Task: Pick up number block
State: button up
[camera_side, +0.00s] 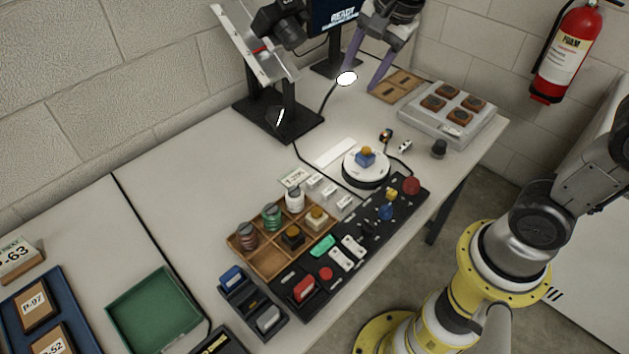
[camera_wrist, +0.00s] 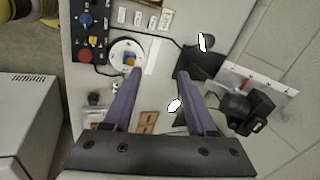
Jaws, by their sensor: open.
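My gripper (camera_side: 361,78) is open, its two purple fingers wide apart and empty, high over the back of the table. In the wrist view the spread fingers (camera_wrist: 160,76) have bare table between them. Which piece is the number block I cannot tell. Several small white blocks (camera_side: 329,191) stand in a row beside the wooden compartment tray; they also show in the wrist view (camera_wrist: 137,18), too small to read. Larger labelled blocks lie far left in the side view: P-63 (camera_side: 18,262), P-97 (camera_side: 36,303) and P-52 (camera_side: 52,342). My gripper is well away from all of them.
A white round stand (camera_side: 366,176) bears a blue and yellow piece. The wooden tray (camera_side: 262,262) holds spools and stamps. A black panel (camera_side: 350,262) runs along the front. A dark stand (camera_side: 278,118) and a grey tray (camera_side: 475,128) flank the back. The table's left middle is clear.

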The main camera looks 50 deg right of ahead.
jog(key=w+a+f+m+g, duration=0.2)
jog(key=w+f, duration=0.6)
jog(key=f, duration=0.2)
jog(key=g, duration=0.2)
send_over(318, 176)
jog(key=f, duration=1.5)
jog(key=shift+s+a+f, duration=0.2)
jog(key=shift+s+f, duration=0.05)
jog(key=shift+f, duration=0.05)
jog(key=shift+w+d+f, duration=0.1)
jog(key=shift+w+f, duration=0.05)
jog(key=shift+f, duration=1.35)
jog(key=shift+w+d+f, duration=0.1)
jog(key=shift+f, duration=1.35)
grip_shut()
